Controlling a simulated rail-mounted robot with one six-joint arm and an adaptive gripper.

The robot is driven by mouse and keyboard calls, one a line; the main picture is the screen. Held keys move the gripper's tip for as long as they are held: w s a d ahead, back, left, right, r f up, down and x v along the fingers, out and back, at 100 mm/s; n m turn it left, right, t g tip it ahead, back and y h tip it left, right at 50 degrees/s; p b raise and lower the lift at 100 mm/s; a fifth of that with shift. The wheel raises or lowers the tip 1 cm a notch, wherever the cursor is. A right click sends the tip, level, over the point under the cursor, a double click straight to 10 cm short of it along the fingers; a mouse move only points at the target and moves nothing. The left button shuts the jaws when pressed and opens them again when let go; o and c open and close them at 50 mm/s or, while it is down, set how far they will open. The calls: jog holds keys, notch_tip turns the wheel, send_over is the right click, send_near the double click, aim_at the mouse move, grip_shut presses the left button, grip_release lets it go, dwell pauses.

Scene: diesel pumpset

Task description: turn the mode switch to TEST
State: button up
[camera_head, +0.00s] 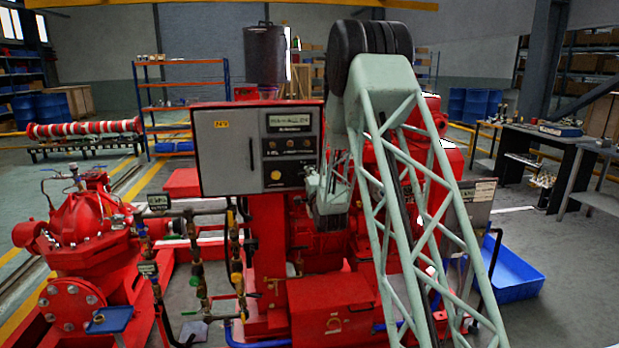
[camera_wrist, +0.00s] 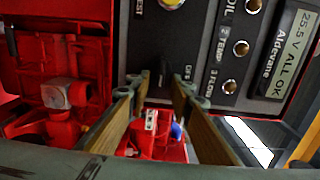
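The grey control panel (camera_head: 230,150) in its red frame stands at the middle of the head view. Its dark lower plate (camera_head: 287,175) is partly behind my gripper (camera_head: 316,186) at the right. In the wrist view the panel appears turned sideways. A small dark knob (camera_wrist: 163,72), apparently the mode switch, shows beside a partly legible label. My gripper (camera_wrist: 157,92) is open, with one brown-padded finger on each side of the knob's place in the picture. I cannot tell whether the fingers touch it. The knob's pointing direction is unclear.
Round indicators (camera_wrist: 240,48) and a lit display reading "25.5 V ALL OK" (camera_wrist: 287,57) are to the right of the knob in the wrist view. A yellow button (camera_head: 276,174) is on the lower plate. Red engine parts (camera_head: 320,245) and pipes (camera_head: 198,260) stand close below.

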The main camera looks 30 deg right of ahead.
jog(key=shift+s, duration=0.15)
jog(key=v, duration=1.1)
jog(key=shift+s, duration=0.35)
jog(key=shift+a, duration=0.1)
dwell(0.5)
jog(key=s+a+r+n+g+y, duration=0.25)
jog(key=s+a+r+n, duration=0.3)
jog(key=s+a, duration=0.45)
jog(key=s+a+r+n+g+y, duration=0.1)
jog(key=s+a+r+n+g, duration=0.3)
jog(key=s+a+n, duration=0.5)
jog(key=s+a+n+g, duration=0.2)
jog(key=s, duration=1.2)
jog(key=s+a+n+g+y, duration=0.1)
jog(key=s+a+n+g, duration=0.1)
jog(key=s, duration=1.3)
jog(key=s+a+n+g, duration=0.2)
jog(key=s+a+n, duration=0.1)
jog(key=s, duration=1.2)
jog(key=shift+a+g+y, duration=0.35)
jog(key=shift+a, duration=0.35)
